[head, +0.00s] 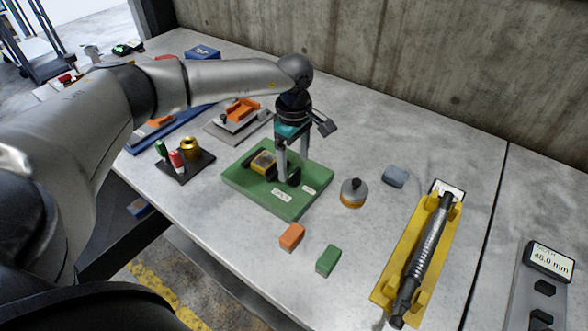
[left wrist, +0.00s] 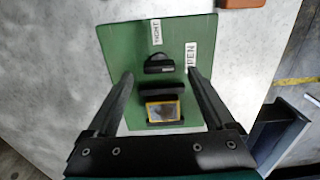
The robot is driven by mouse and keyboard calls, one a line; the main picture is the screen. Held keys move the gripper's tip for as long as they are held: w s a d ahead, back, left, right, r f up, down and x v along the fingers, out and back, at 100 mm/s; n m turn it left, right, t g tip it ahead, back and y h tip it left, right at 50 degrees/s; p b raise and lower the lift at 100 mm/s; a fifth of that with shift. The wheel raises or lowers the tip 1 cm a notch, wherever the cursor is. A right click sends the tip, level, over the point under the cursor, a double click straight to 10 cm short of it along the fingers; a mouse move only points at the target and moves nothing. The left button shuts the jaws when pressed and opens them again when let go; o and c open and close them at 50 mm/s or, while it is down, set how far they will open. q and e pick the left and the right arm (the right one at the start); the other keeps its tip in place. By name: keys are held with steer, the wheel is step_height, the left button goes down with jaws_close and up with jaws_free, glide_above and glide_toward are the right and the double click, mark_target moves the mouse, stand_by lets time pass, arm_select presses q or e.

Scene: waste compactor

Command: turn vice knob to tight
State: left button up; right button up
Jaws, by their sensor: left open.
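The green vice board (head: 240,181) lies on the bench, and it fills the middle of the left wrist view (left wrist: 118,38). The black vice knob (left wrist: 158,63) sits near two white labels, TIGHT (left wrist: 155,32) and one partly hidden that seems to read OPEN (left wrist: 191,55). Its bar lies roughly crosswise in the left wrist view; which label it points to I cannot tell. A yellow-framed block (left wrist: 163,111) sits beside the dark jaw (left wrist: 161,87); it also shows in the head view (head: 263,162). My left gripper (head: 293,172) is open above the board, its fingers either side of the knob, apparently not touching it.
A round grey-and-orange piece (head: 353,193), a blue-grey block (head: 396,176), an orange block (head: 292,236) and a green block (head: 328,261) lie right of and in front of the board. A yellow holder (head: 385,287) with a metal tool stands further right. A concrete wall (head: 430,70) bounds the back.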

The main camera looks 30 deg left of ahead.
mark_target(294, 172)
arm_select(q)
steer(key=shift+f, duration=1.55)
steer(key=c, duration=1.4)
